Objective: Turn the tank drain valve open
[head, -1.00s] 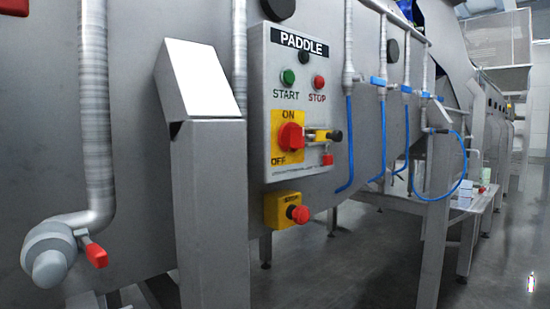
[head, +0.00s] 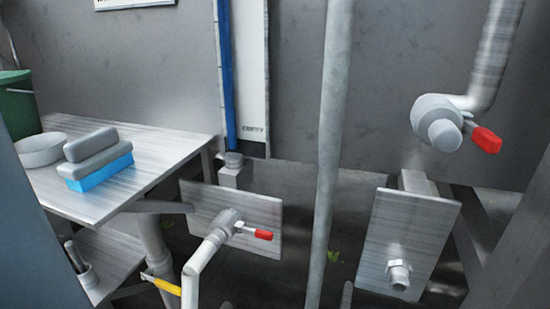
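A valve body (head: 228,222) with a red lever (head: 263,235) sits low at the centre, on a pale pipe in front of a metal plate. Its lever sticks out to the right, nearly level. A second grey valve (head: 438,122) with a red lever (head: 486,140) is at the upper right, at the end of a bent pipe. A yellow lever (head: 163,284) shows on piping at the lower left. No label shows which is the tank drain valve. A gauge with a blue column (head: 228,75) and the word EMPTY stands on the tank wall (head: 290,60). Neither gripper is in view.
A metal table (head: 165,150) at left holds a grey bowl (head: 41,149), a blue-and-grey brush (head: 97,158) and a green bucket (head: 20,105). A vertical grey pole (head: 333,130) crosses the centre. A tilted plate with a fitting (head: 398,274) is at lower right.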

